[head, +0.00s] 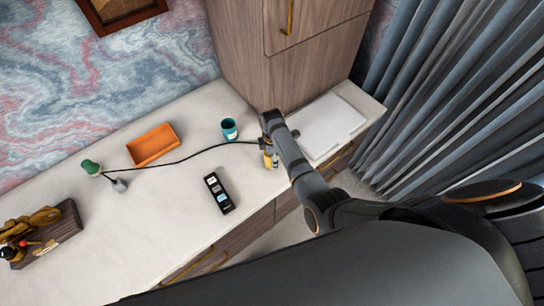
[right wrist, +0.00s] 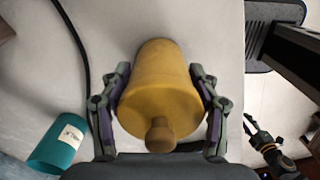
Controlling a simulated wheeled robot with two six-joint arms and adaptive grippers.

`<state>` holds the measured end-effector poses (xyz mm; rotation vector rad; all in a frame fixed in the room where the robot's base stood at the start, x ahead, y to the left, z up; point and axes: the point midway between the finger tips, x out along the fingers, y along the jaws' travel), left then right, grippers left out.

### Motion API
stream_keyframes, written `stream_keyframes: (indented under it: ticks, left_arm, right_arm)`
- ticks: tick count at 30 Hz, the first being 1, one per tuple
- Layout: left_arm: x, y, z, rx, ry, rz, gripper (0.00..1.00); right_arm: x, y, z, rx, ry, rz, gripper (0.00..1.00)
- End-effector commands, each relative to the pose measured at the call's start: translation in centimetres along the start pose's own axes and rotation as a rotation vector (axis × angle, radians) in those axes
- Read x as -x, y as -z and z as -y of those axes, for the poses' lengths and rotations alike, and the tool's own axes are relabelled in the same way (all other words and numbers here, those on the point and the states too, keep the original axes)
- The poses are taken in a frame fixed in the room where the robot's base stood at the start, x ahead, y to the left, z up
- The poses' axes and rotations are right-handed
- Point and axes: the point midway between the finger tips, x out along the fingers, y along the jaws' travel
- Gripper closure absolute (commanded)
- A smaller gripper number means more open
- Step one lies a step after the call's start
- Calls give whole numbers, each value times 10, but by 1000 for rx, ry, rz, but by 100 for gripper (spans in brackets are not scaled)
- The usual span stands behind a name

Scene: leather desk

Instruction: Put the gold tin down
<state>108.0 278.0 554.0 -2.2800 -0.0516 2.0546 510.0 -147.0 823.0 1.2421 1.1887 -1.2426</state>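The gold tin (right wrist: 158,85) is a yellow-gold cylinder with a knob on its end. It fills the middle of the right wrist view. My right gripper (right wrist: 160,110) has one finger against each side of it and is shut on it. In the head view the gold tin (head: 270,160) shows small below my right gripper (head: 268,146), at the right part of the desk. I cannot tell whether its base touches the desk. A dark gripper-like part, likely my left gripper (right wrist: 268,143), shows small in the right wrist view; its fingers are unclear.
A teal cup (head: 229,129) stands just left of the tin. A black cable (head: 185,157) runs close by. An orange tray (head: 153,145), a black remote-like block (head: 219,193) and a white board (head: 325,127) lie around. Wooden cabinet (head: 290,60) rises behind.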

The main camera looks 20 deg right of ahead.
Motion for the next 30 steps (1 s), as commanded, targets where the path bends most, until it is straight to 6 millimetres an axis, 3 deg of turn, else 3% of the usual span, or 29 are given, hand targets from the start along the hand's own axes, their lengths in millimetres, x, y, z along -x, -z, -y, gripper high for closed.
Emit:
stream_keyframes:
  ticks: [12, 27, 30]
  left_arm:
    - [2, -2, 1, 0, 1, 3, 60]
    - [101, 7, 8, -1, 1, 5, 60]
    - [92, 7, 8, -1, 1, 4, 60]
  right_arm:
    - [5, 0, 0, 0, -2, 0, 26]
    - [102, 0, 0, 0, -1, 0, 26]
    - [108, 0, -1, 0, -4, 0, 26]
